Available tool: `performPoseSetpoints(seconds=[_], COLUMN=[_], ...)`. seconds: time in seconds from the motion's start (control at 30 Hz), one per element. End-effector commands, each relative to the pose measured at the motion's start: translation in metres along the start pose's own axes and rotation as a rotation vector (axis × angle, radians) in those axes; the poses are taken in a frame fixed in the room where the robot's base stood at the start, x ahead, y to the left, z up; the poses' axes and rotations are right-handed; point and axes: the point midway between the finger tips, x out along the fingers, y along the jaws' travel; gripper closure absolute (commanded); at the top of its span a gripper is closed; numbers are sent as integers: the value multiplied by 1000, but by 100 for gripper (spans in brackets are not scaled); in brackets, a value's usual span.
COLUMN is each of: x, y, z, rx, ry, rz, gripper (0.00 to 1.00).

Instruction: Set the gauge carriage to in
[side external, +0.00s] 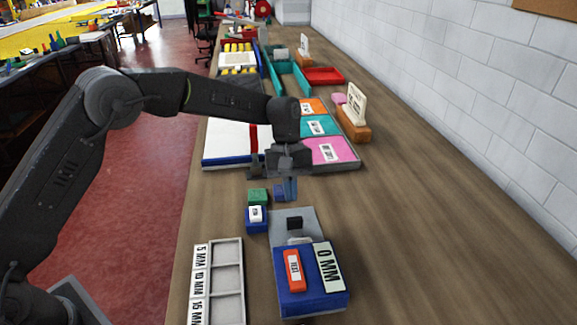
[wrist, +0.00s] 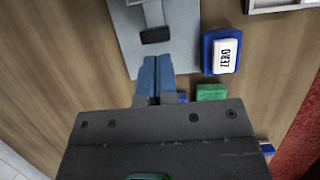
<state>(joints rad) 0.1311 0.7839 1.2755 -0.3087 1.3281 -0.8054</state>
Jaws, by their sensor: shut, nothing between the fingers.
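The gauge is a blue box (side external: 297,302) with a white "0 MM" display and an orange label piece (side external: 293,270). A grey plate (side external: 279,216) extends from its far side. A black-tipped block, apparently the gauge carriage (side external: 294,223), sits over the plate; its black end also shows in the wrist view (wrist: 156,35). My gripper (side external: 287,191) is shut and empty, its blue fingers together. In the wrist view the fingertips (wrist: 153,62) appear over the plate's edge, just short of the black end. I cannot tell their height or whether they touch anything.
A blue block with a white "ZERO" button (side external: 256,214) and a green block (side external: 258,195) stand left of the plate. A grey compartment tray (side external: 228,239) labelled in MM lies at front left. Coloured bins and a sign stand behind. The table's right side is clear.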

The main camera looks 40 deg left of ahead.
Motion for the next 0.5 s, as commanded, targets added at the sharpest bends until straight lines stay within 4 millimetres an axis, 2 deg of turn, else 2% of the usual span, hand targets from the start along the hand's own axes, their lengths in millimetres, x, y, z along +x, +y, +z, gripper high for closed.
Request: performPoseSetpoints(seconds=[0.03,0.2,0.37,0.5], x=[-12,-41,-56,-64], y=[0,0,0,4], z=[-1,-1,-1,-14], rx=[0,-1,-1,-3], ry=[3,3,1,0], rz=[3,3,2,2], gripper=[100,100,100,100])
